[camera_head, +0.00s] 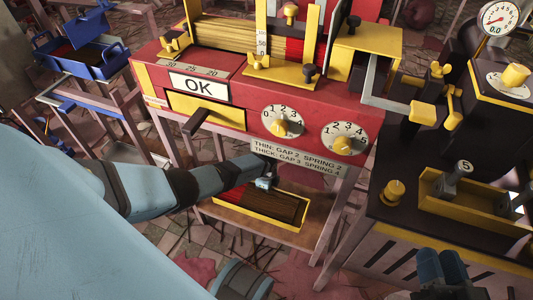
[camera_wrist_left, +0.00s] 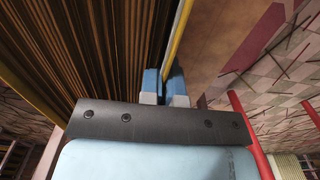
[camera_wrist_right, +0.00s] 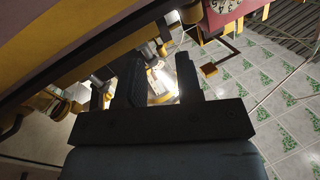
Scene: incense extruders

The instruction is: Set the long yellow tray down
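My left gripper (camera_head: 264,183) is at the tray's far edge. In the left wrist view my left gripper (camera_wrist_left: 166,78) has its fingers close together around the thin yellow wall of the tray (camera_wrist_left: 178,35), with the sticks to the left. My right gripper (camera_head: 440,258) is low at the right, away from the tray. In the right wrist view my right gripper (camera_wrist_right: 160,72) has its fingers apart and empty.
The red machine (camera_head: 240,122) with its OK sign and dials stands above the wooden shelf (camera_head: 290,238). A dark bench (camera_head: 395,215) with a yellow tray of weights (camera_head: 440,200) stands at the right. A blue tray (camera_head: 112,72) sits on a rack at the far left.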

